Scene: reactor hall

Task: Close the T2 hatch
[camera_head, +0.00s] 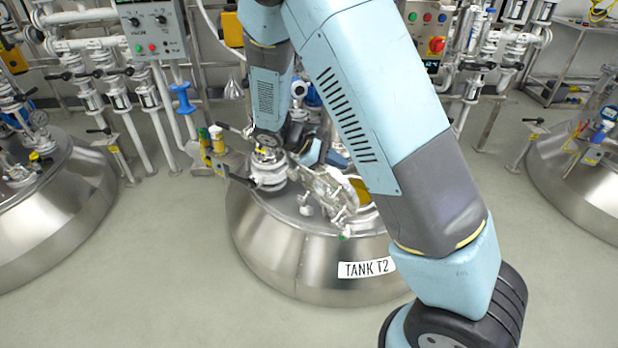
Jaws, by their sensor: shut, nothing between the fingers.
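Tank T2 (290,258) is a broad steel vessel in the middle, with a "TANK T2" label on its front. The T2 hatch lid (332,196), metal with fittings on its face, stands tilted up on the tank top, so the hatch looks open. A yellow edge (364,192) shows just right of the lid, partly behind my arm. My light blue and grey arm rises from the lower right and bends down over the tank. My gripper's fingers are hidden behind the arm near the hatch; their contact with the lid cannot be seen.
A valve fitting (268,168) stands on the tank left of the lid. Other tanks stand at left (60,210) and right (580,185). Pipes and control boxes (153,28) line the back. The grey floor (165,270) left of T2 is clear.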

